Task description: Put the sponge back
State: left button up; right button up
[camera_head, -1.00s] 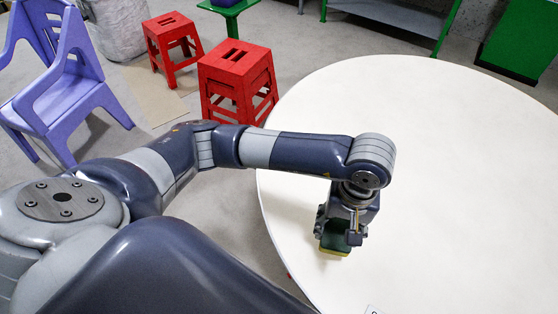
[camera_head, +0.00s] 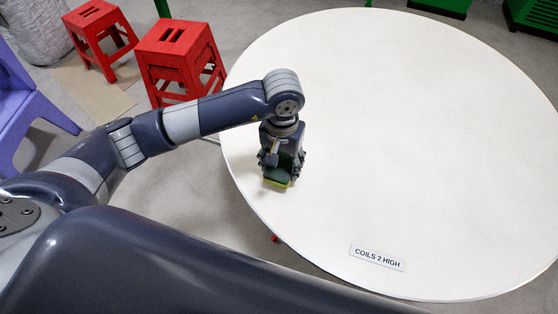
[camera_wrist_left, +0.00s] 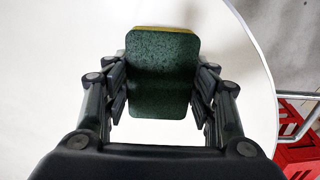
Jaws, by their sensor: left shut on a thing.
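The sponge (camera_head: 279,179) is green on one face and yellow on the other. It is in my left gripper (camera_head: 281,166), over the left part of the white round table (camera_head: 400,130). In the left wrist view the dark green face of the sponge (camera_wrist_left: 162,75) fills the space between the two fingers, with a thin yellow edge at its far side. My left gripper (camera_wrist_left: 162,88) is shut on it. I cannot tell whether the sponge touches the table. My right gripper is not in view.
A label reading "COILS 2 HIGH" (camera_head: 377,257) lies near the table's front edge. Two red stools (camera_head: 178,62) (camera_head: 98,35) and a purple chair (camera_head: 30,110) stand on the floor to the left. The rest of the tabletop is clear.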

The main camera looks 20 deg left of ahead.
aim_at(279, 165)
pick_arm(q)
jog(key=shift+w+a, duration=0.2)
jog(key=shift+w, duration=0.05)
jog(key=f, duration=0.1)
jog(key=f+p, duration=0.1)
jog(key=w+f, duration=0.1)
jog(key=shift+a+f, duration=0.15)
jog(key=shift+a, duration=0.2)
jog(key=shift+f, duration=0.2)
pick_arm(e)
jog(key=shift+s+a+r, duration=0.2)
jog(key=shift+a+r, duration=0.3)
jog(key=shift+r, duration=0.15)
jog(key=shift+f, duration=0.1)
pick_arm(q)
jog(key=shift+f, duration=0.2)
jog(key=o, duration=1)
jog(key=shift+r, duration=0.1)
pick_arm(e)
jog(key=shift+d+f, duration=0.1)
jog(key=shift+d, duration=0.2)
